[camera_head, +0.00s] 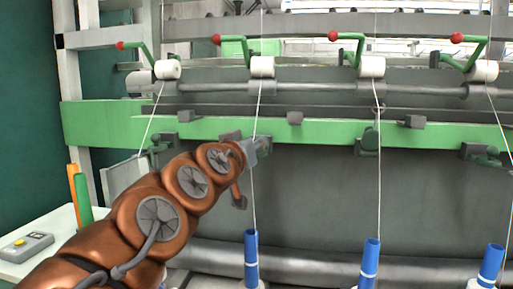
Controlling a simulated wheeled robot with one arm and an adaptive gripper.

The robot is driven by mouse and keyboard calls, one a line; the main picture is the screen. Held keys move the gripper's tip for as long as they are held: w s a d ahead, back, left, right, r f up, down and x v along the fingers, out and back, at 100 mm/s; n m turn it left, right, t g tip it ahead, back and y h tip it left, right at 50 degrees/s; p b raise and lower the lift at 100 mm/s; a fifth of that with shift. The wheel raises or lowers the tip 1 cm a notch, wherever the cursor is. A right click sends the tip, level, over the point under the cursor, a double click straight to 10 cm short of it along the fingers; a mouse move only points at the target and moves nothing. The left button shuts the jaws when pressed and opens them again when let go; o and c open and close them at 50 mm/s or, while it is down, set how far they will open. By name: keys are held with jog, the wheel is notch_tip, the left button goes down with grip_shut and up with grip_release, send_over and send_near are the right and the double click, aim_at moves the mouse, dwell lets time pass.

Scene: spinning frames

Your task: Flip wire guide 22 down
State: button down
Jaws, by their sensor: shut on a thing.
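My orange arm reaches in from the lower left. My gripper (262,147) is at the green beam, beside the second yarn from the left. It is shut on what appears to be the dark wire guide (231,135) there, mostly hidden behind my wrist. No number is readable, so I cannot confirm that it is guide 22, nor tell whether it is up or down. Other dark wire guides sit along the beam: one at the left (161,143), one right of my gripper (369,138), and one at the far right (481,151).
The green beam (320,132) crosses the frame. White rollers (262,67) and red-knobbed green levers (346,42) are above. Taut yarns run down to blue bobbins (370,262). A grey control box (27,246) lies on a white table at left, near orange and green tubes.

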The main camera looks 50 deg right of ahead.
jog(key=c, duration=0.9)
grip_release()
jog(key=shift+c, duration=0.2)
jog(key=shift+r, duration=0.1)
notch_tip(320, 180, up, 10)
jog(key=shift+s, duration=0.1)
dwell(0.3)
